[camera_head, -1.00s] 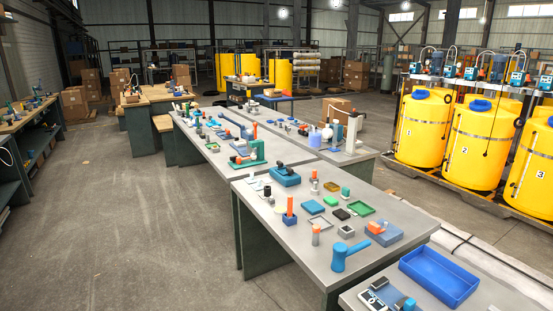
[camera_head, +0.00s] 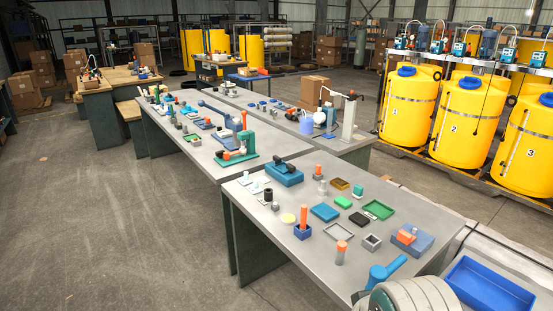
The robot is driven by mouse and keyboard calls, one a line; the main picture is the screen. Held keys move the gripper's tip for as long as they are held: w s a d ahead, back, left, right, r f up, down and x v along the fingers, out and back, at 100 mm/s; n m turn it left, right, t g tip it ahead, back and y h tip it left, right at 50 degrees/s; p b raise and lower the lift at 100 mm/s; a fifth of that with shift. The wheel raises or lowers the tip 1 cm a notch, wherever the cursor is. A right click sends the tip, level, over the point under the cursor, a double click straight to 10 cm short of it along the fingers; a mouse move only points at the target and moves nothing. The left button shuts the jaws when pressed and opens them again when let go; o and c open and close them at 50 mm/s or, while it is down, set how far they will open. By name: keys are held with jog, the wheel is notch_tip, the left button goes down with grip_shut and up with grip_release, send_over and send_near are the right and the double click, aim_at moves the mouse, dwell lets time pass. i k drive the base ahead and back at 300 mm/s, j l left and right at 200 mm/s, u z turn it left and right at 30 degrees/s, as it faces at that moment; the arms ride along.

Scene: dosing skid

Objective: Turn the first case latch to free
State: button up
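A blue case-like box (camera_head: 284,175) with dark parts on top sits near the left back of the near grey table (camera_head: 300,258). It is too small to tell whether those dark parts are latches or how they are set. No case latch can be made out for certain. A rounded grey-white part of my arm (camera_head: 412,294) shows at the bottom right edge and covers part of a blue handled object (camera_head: 384,272). My gripper is not in view.
Small blocks, trays and an orange peg in a blue holder (camera_head: 303,228) crowd the near table. A blue tray (camera_head: 487,286) lies at the lower right. Yellow tanks (camera_head: 467,120) stand along the right. The floor (camera_head: 90,220) at the left is clear.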

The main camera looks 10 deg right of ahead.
aim_at(278, 160)
jog(key=i+j, duration=0.15)
jog(key=j, duration=0.25)
jog(key=i+j, duration=0.15)
jog(key=j, duration=0.2)
jog(key=i+j, duration=0.15)
jog(key=j, duration=0.25)
jog(key=i+j, duration=0.2)
jog(key=j, duration=0.15)
jog(key=i+j, duration=0.1)
jog(key=i, duration=0.7)
jog(key=i+j+u, duration=0.1)
jog(key=i, duration=0.7)
jog(key=i+l, duration=0.1)
jog(key=i, duration=0.25)
jog(key=i+l, duration=0.1)
jog(key=i, duration=0.25)
